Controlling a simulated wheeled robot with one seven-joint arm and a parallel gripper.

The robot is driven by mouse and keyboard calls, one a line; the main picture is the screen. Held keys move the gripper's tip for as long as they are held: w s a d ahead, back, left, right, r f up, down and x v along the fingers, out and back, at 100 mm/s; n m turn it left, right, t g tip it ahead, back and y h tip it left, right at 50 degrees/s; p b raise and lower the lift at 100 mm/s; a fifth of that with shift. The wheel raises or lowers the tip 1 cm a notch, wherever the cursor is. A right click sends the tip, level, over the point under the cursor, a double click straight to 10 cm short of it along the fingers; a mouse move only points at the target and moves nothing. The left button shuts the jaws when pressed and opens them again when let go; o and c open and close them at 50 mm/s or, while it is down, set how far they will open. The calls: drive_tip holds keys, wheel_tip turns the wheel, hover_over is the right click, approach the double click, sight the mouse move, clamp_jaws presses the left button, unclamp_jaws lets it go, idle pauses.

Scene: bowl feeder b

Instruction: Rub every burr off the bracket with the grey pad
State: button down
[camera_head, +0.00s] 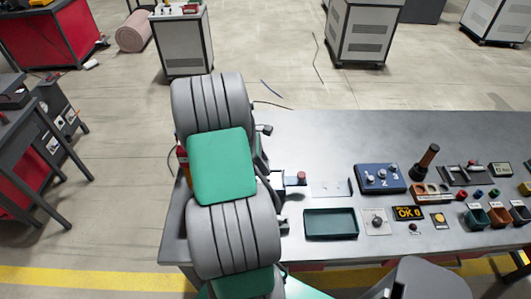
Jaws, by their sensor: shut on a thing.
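My grey and green arm fills the left-centre of the head view and covers the left end of the bench. My gripper's fingers are hidden behind it; only some dark parts show along the arm's right edge, too small to make out. A small blue fixture with a red knob (301,177) stands just right of the arm, partly covered. A pale flat plate (331,188) with small dark marks lies right of it; I cannot tell whether it is the bracket. I cannot make out the grey pad or any burrs.
The grey bench (330,135) is clear along its back.

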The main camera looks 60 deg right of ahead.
drive_tip(key=shift+r, duration=1.8)
drive_tip(key=shift+r, duration=0.1)
drive_tip(key=shift+r, duration=2.95)
drive_tip(key=shift+s, duration=0.1)
